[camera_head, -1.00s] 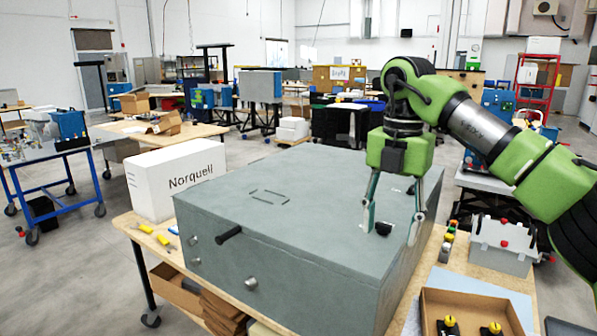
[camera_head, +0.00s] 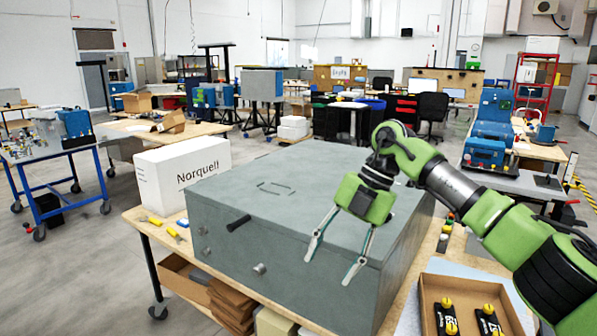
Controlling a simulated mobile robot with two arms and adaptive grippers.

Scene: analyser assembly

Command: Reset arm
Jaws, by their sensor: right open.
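My right arm comes in from the right, bent, with its green wrist in front of the large grey analyser case (camera_head: 300,180). My right gripper (camera_head: 327,272) is open and empty. Its two thin fingers are spread and point down to the left. In the picture, the fingertips overlap the case's front face, just below its top front edge. I cannot tell how far they are from it. The case has a black handle (camera_head: 238,223) and a silver knob (camera_head: 259,268) on its front. My left gripper is out of view.
The case stands on a wooden table (camera_head: 140,222). A white Norquell box (camera_head: 183,170) is at its left, with yellow-handled tools (camera_head: 174,233) near it. An open cardboard tray (camera_head: 428,300) holding black-and-yellow parts (camera_head: 488,319) lies at the right, below my arm.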

